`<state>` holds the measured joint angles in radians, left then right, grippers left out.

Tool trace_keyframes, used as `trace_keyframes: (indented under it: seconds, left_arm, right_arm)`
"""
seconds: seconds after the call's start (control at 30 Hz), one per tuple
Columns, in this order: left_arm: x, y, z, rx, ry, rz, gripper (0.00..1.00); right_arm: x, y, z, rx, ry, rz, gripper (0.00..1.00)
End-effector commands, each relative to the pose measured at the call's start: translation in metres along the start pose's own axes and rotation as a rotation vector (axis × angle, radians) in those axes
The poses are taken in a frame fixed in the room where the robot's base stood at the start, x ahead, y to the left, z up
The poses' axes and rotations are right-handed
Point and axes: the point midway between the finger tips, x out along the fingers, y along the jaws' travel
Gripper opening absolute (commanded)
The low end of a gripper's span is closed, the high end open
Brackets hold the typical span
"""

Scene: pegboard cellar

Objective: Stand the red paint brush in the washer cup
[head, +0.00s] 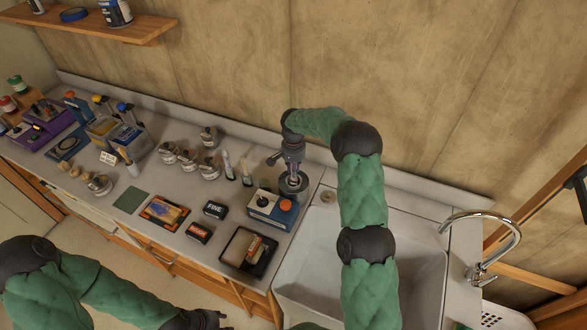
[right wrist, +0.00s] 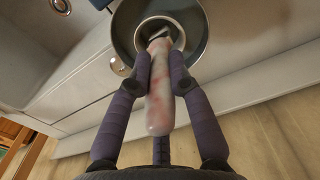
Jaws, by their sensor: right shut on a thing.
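The washer cup (head: 294,191) is a dark grey round cup on the counter by the sink's left rim. In the right wrist view the cup (right wrist: 122,40) has a paler inner ring. My right gripper (head: 291,165) is above the cup, pointing down. In the right wrist view my right gripper (right wrist: 160,75) is shut on the paint brush (right wrist: 160,100), whose pale handle has red smears. The brush's far end reaches over the inner ring; whether it touches the bottom is hidden. My left gripper (head: 207,319) is at the lower edge, away from the cup; its fingers are unclear.
A blue and white box (head: 268,211) with an orange knob stands close in front of the cup. A black tray (head: 235,261) holds a small box. Several jars and upright brushes stand to the left. The sink (head: 315,250) and tap (head: 482,222) are on the right.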

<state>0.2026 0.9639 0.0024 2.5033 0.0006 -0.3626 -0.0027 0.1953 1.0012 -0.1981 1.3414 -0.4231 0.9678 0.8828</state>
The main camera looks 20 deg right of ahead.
Motion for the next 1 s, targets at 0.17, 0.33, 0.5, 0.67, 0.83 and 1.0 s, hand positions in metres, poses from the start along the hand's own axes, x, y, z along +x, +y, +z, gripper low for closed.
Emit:
trace_keyframes:
  seconds: [0.17,0.33,0.5,0.67,0.83,1.0]
  left_arm:
    - [0.0001,0.0,-0.0001,0.0,0.0,0.0,0.4]
    - [0.0,0.0,-0.0001,0.0,0.0,0.0,0.4]
    - [0.0,0.0,-0.0001,0.0,0.0,0.0,0.4]
    - [0.0001,0.0,-0.0001,0.0,0.0,0.0,0.4]
    - [0.0001,0.0,-0.0001,0.0,0.0,0.0,0.4]
    - [0.0001,0.0,-0.0001,0.0,0.0,0.0,0.4]
  right_arm:
    - [-0.0002,0.0,-0.0004,0.0,0.001,-0.001,0.0]
    - [-0.0002,0.0,-0.0003,0.0,0.001,0.0,0.0]
    - [-0.0002,0.0,-0.0003,0.0,0.001,0.0,0.32]
    - [-0.0002,-0.0001,-0.0003,0.0,0.001,0.0,0.48]
    - [0.0001,0.0,-0.0001,0.0,0.0,0.0,0.48]
    - [-0.0071,-0.0002,-0.0007,0.0,0.002,-0.001,0.48]
